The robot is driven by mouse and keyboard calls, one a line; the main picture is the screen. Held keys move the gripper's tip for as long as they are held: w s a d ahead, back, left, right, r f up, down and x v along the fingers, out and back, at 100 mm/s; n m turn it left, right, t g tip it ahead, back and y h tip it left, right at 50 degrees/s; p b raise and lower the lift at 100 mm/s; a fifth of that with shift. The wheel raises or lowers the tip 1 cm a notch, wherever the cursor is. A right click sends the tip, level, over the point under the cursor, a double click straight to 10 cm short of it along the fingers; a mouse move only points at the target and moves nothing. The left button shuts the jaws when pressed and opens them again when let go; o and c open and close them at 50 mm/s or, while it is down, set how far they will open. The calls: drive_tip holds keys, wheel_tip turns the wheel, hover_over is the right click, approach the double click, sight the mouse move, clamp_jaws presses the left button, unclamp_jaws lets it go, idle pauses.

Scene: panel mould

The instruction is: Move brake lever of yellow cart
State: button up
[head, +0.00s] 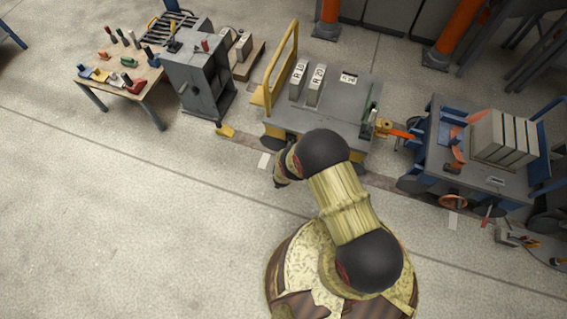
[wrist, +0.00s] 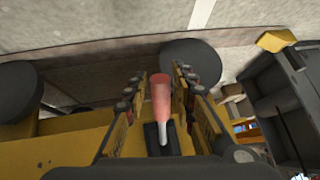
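The yellow cart (head: 343,111) stands in the upper middle of the head view, with a grey deck and a yellow push handle at its left end. In the wrist view its yellow side (wrist: 60,150) fills the lower left, with dark wheels beyond. The brake lever (wrist: 160,102) has a red grip and a pale metal shaft rising from a dark slot. My gripper (wrist: 159,84) is open, with one finger on each side of the red grip and gaps visible between. In the head view my arm hides the lever and most of my gripper.
Numbered grey blocks (head: 315,85) stand on the cart deck. A grey cabinet (head: 197,84) and a wooden table (head: 110,72) with tools are to the left. A blue cart (head: 437,155) with grey slabs is to the right. The floor at the front left is clear.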

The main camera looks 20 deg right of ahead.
drive_tip(key=shift+o, duration=1)
drive_tip(key=shift+s+r, duration=0.1)
drive_tip(key=shift+a+r, duration=0.1)
drive_tip(key=shift+r, duration=0.1)
drive_tip(key=v, duration=1.1)
drive_tip(key=shift+s, duration=0.25)
drive_tip(key=shift+s, duration=0.1)
